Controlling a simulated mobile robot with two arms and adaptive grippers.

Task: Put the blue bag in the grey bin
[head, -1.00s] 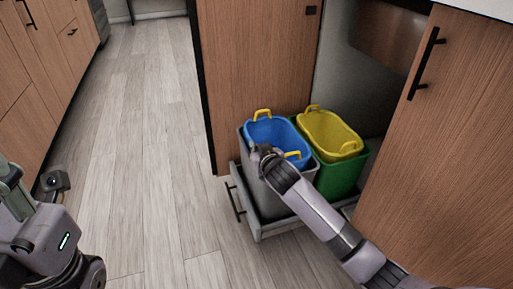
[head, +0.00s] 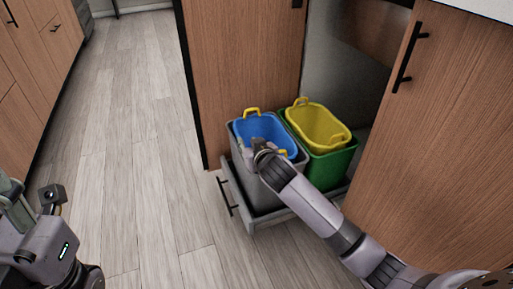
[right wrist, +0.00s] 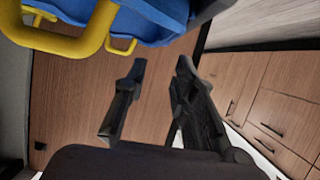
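The blue bag (head: 262,127), with yellow handles, sits inside the grey bin (head: 240,152), its rim near the bin's top. My right gripper (head: 261,148) is at the front side of the blue bag, over the bin's rim; its fingers are hard to make out in the head view. In the right wrist view my right gripper (right wrist: 160,75) has its two fingers apart with nothing between them. The blue bag (right wrist: 150,15) and a yellow handle (right wrist: 75,40) show at the top there, beyond the fingertips. My left arm is at the lower left; its fingers do not show.
A green bin (head: 332,168) with a yellow bag (head: 318,128) stands right of the grey bin. Both bins stand in a pulled-out drawer (head: 252,224). Wooden cabinet doors (head: 440,140) flank the opening. The wood floor (head: 130,140) to the left is clear.

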